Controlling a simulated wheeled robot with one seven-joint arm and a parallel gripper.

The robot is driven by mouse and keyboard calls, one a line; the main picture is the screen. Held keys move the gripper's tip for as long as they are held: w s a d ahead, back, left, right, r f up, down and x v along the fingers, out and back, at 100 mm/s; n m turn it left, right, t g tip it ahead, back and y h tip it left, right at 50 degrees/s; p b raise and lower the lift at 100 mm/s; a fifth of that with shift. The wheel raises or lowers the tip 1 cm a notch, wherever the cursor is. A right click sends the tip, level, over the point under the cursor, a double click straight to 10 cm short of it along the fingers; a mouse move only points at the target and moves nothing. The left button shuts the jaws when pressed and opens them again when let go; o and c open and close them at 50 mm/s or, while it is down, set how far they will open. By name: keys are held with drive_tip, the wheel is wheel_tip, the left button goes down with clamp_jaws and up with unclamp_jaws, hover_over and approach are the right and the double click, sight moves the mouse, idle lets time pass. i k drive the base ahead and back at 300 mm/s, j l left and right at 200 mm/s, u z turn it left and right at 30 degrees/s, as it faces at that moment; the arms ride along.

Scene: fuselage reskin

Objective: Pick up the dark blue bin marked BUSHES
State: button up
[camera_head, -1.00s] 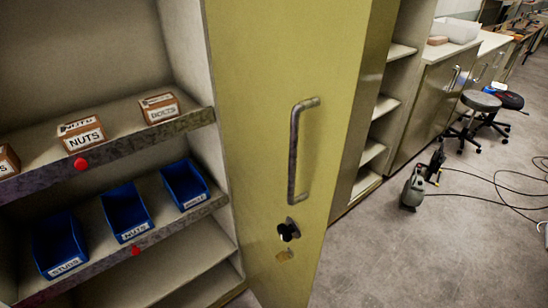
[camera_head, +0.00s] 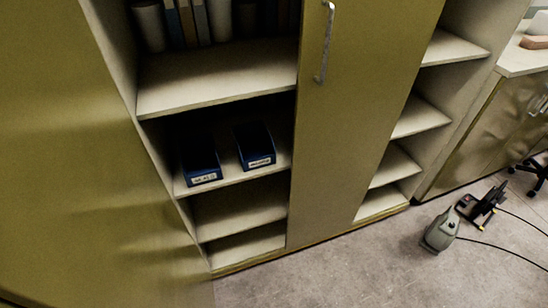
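Two dark blue bins stand side by side on a middle shelf (camera_head: 232,178) of an open cabinet. The left bin (camera_head: 198,160) has a white label that is too small to read. The right bin (camera_head: 255,147) also has a white front label, too small to read for sure. I cannot tell which one is marked BUSHES. My gripper is not in view.
A large yellow-green door (camera_head: 70,150) fills the left side. A closed door with a handle (camera_head: 327,40) stands right of the bins. Open shelves (camera_head: 395,165) lie further right. A grey canister (camera_head: 441,230) with black cables is on the floor.

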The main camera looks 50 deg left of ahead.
sight(253, 145)
drive_tip(key=i+l, duration=0.2)
drive_tip(key=i, duration=0.25)
drive_tip(key=i+l, duration=0.25)
drive_tip(key=i, duration=0.15)
drive_tip(key=i+l, duration=0.2)
drive_tip(key=i, duration=0.25)
drive_tip(key=i+l, duration=0.25)
drive_tip(key=i, duration=0.2)
drive_tip(key=i+u, duration=0.1)
drive_tip(key=u, duration=0.3)
drive_tip(key=l+u, duration=0.1)
drive_tip(key=u, duration=0.3)
drive_tip(key=i+l+u, duration=0.1)
drive_tip(key=u, duration=0.35)
drive_tip(key=i+l+u, duration=0.1)
drive_tip(key=u, duration=1.4)
